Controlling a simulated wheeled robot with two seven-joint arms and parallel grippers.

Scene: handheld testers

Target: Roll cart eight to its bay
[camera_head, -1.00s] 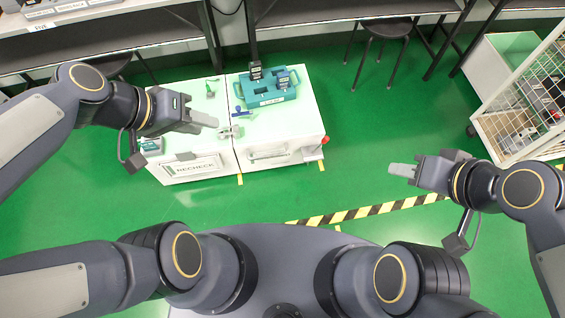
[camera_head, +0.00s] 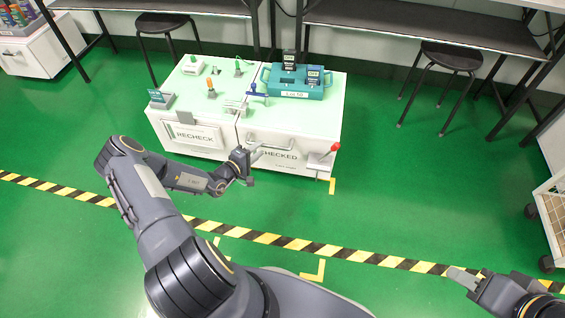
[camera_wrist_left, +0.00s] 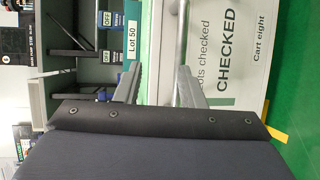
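Cart eight (camera_head: 290,135) is the right-hand white cart, marked CHECKED, standing beside the RECHECK cart (camera_head: 190,140). Its "Cart eight" label (camera_wrist_left: 264,36) shows in the left wrist view. The cart has a grey front handle (camera_wrist_left: 183,25) and a red-knobbed lever (camera_head: 335,147) at its front right. My left gripper (camera_head: 268,150) is at the handle; its fingers (camera_wrist_left: 160,85) are apart, with the handle by the right-hand finger. I cannot tell if they touch. My right gripper (camera_head: 462,277) is far from the cart, low at the right; its finger gap is unclear.
A teal Lot 50 case (camera_head: 297,82) sits on cart eight. Yellow corner marks (camera_head: 317,272) lie on the floor nearer me, past a black-yellow striped line (camera_head: 270,238). Stools (camera_head: 450,65) and benches stand behind. A wire cart (camera_head: 552,215) is at right. Green floor right of cart eight is clear.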

